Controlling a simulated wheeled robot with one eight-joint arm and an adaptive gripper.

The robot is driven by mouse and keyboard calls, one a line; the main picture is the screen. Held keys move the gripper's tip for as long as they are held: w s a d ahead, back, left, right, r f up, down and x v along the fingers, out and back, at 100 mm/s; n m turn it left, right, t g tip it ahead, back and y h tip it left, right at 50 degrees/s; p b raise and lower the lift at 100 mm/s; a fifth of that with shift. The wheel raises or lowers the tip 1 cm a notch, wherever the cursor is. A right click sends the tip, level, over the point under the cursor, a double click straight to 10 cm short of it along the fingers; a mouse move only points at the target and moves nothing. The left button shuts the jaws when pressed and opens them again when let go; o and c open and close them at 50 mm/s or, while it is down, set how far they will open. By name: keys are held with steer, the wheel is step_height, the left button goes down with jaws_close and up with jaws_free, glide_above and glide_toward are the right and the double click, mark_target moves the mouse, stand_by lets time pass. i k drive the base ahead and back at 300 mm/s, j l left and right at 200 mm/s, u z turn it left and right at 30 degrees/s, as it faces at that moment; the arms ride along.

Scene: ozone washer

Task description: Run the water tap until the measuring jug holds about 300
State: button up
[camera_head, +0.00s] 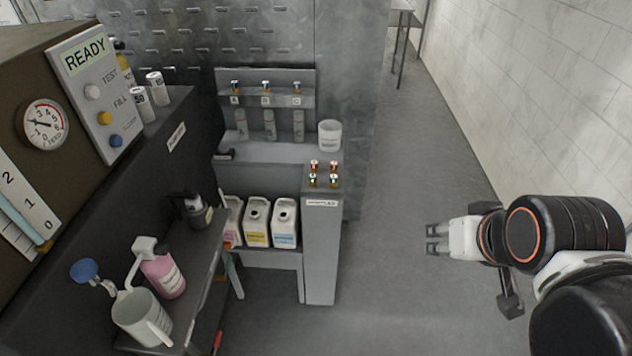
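The water tap has a round blue knob (84,271) and a short metal spout (107,287) at the lower left. A whitish measuring jug (142,320) stands on the dark shelf with its rim close by the spout. Its handle points to the lower right. I cannot make out a water stream, any marks or the level inside the jug. My gripper (432,240) is at the right over the grey floor, far from the tap and jug. Its two fingers are apart with nothing between them.
A pink pump bottle (163,276) stands right behind the jug. A dark bottle (198,211) stands farther back on the shelf. The machine panel (97,92) reads READY. White canisters (257,222) and a grey cabinet (321,249) stand between my gripper and the shelf. The floor aisle is clear.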

mark_target(84, 270)
steer(key=u, duration=2)
